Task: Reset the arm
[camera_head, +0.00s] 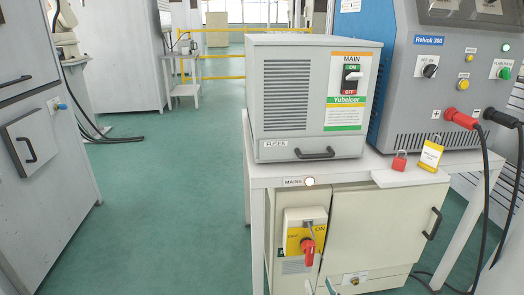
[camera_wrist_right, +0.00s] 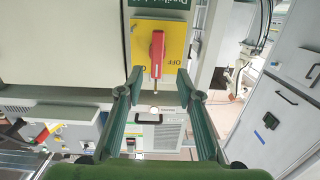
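My right gripper (camera_wrist_right: 158,82) is open and empty in the right wrist view, its two green fingers apart. The red rotary handle (camera_wrist_right: 157,52) on its yellow plate (camera_wrist_right: 143,40) lies beyond the fingertips, roughly centred on the gap; contact cannot be seen. In the head view, the red handle (camera_head: 308,250) is on the front of the cabinet under the table, below the MAINS label. Only a small pale-green piece at the bottom edge there may belong to my right gripper. My left gripper is not in view.
The grey MAIN switch box (camera_head: 290,110) and blue-grey welding unit (camera_head: 440,70) stand on the table (camera_head: 265,175). A red padlock (camera_head: 399,161) and yellow tag (camera_head: 430,155) lie at its front right. Black cables hang at right. Green floor (camera_head: 165,190) is clear to the left.

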